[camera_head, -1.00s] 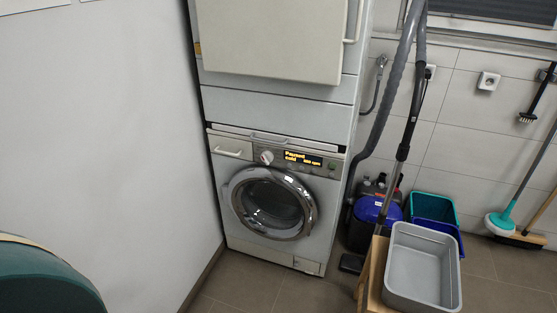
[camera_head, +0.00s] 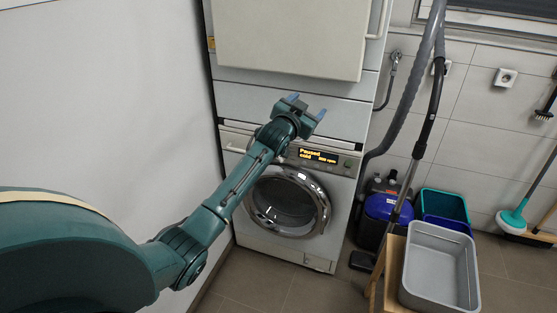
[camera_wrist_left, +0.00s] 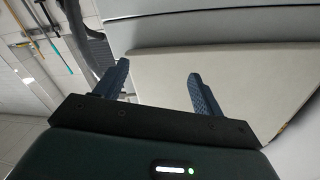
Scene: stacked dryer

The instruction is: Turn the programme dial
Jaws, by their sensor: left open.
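The washing machine (camera_head: 250,228) stands at the bottom of the stack, with a round door (camera_head: 290,205). Its lit display (camera_head: 318,156) reads "Paused" and "cold". The programme dial is hidden in the head view behind my left wrist. My left gripper (camera_head: 307,106) is open and empty, in front of the panel between washer and dryer, with its fingers pointing up and right. In the left wrist view my left gripper (camera_wrist_left: 160,84) shows two spread fingers with nothing between them. My right gripper is not in view.
The closed dryer (camera_head: 290,40) is above. A vacuum cleaner (camera_head: 385,215) with a tall hose stands to the right of the washer. A grey tub (camera_head: 412,285) rests on a wooden stool at lower right. A plain wall (camera_head: 100,90) borders the left.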

